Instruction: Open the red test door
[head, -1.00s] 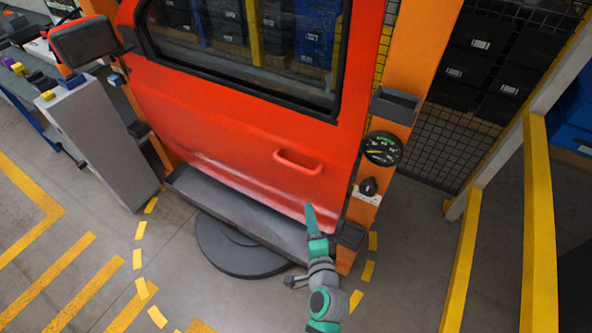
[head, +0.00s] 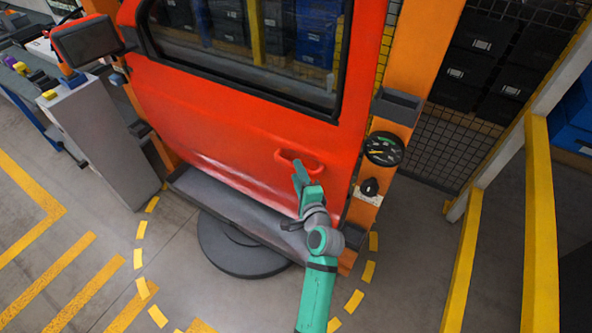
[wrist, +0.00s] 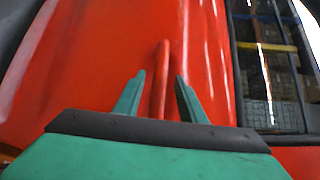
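The red test door (head: 230,140) hangs shut in an orange frame, with a dark window in its upper part. Its red pull handle (head: 312,160) is on the lower right of the panel. My gripper (head: 299,172) is at the handle in the head view, covering part of it. In the wrist view the handle bar (wrist: 160,80) runs between the two green fingers of my gripper (wrist: 158,95), with a gap visible on both sides. The fingers are open. Whether they touch the door panel I cannot tell.
A gauge (head: 384,149) and a dark knob (head: 370,187) sit on the orange post (head: 408,60) right of the door. A grey sill (head: 235,208) runs below the door. A yellow rail (head: 540,220) stands at right. A grey cabinet (head: 110,145) stands at left.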

